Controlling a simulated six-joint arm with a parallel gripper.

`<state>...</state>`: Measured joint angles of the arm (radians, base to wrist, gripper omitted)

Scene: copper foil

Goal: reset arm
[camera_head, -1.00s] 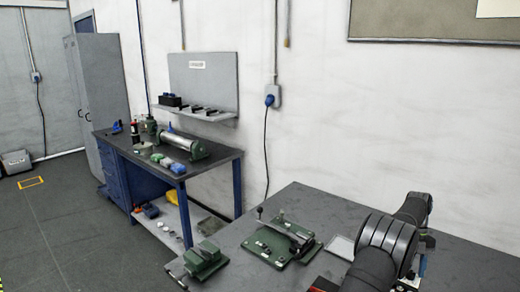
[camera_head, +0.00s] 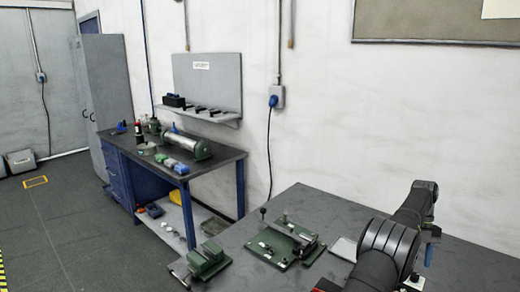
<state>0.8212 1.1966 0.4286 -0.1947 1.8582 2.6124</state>
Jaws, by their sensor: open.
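My arm enters at the lower right of the head view, black and thick-jointed, above the right part of the near grey table (camera_head: 330,205). My gripper is not visible; the arm's end is hidden or out of frame. A green fixture plate (camera_head: 285,242) with a lever lies on the table to the left of my arm. A green vise (camera_head: 208,262) sits at the table's left front edge. A flat pale square (camera_head: 343,248) lies between the fixture plate and my arm.
A blue workbench (camera_head: 165,200) stands further back, with a metal cylinder (camera_head: 186,143) and several small items on top. A wall shelf (camera_head: 198,113) hangs above it. The table's back left part is clear. A grey locker (camera_head: 107,85) stands beyond.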

